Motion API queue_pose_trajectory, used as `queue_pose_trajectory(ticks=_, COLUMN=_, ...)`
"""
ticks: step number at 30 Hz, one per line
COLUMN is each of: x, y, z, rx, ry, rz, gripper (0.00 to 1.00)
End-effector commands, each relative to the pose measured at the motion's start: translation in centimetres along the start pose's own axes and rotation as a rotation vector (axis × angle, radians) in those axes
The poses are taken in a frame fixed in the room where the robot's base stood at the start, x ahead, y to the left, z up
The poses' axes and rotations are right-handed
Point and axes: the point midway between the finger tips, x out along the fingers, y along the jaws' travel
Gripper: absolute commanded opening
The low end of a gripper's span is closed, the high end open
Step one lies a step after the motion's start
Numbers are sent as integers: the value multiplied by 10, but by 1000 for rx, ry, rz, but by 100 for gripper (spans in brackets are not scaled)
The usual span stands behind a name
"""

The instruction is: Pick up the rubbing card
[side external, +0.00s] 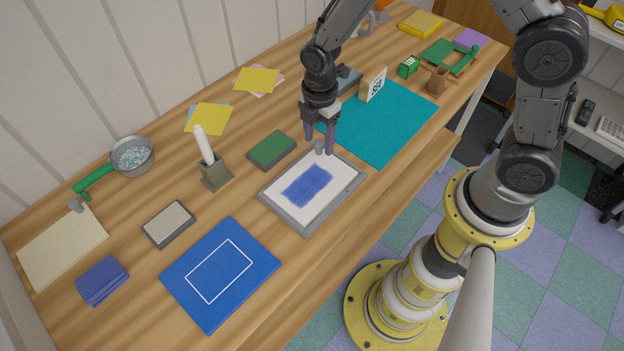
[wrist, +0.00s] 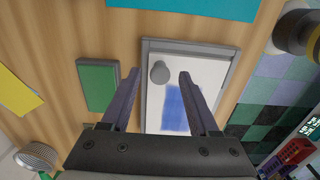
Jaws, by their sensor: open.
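The rubbing card (side external: 335,178) is white with a blue rubbed patch and lies flat in a grey-rimmed tray (side external: 283,219) on the wooden table. A grey knob (side external: 320,147) stands at the card's far end. The card also shows in the wrist view (wrist: 205,72), with the knob (wrist: 159,72) near its top left. My gripper (side external: 319,144) is open and points down over that end. In the wrist view my gripper (wrist: 160,72) has its fingertips on either side of the knob; whether they touch it I cannot tell. Nothing is held.
A green pad (side external: 271,150) lies left of the tray, and a teal mat (side external: 385,135) lies beyond it. A blue mat (side external: 220,270) lies in front. A holder with a white stick (side external: 215,173) stands farther left. A cream card with a knob (side external: 60,245) lies far left.

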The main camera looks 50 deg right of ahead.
Motion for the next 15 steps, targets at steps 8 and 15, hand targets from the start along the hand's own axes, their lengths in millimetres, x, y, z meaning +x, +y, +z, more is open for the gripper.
queue_pose_trajectory(ticks=8, x=14, y=0, z=0, rx=-1, ry=0, rz=2, gripper=61)
queue_pose_trajectory(ticks=15, x=13, y=0, z=0, rx=-1, ry=0, rz=2, gripper=40)
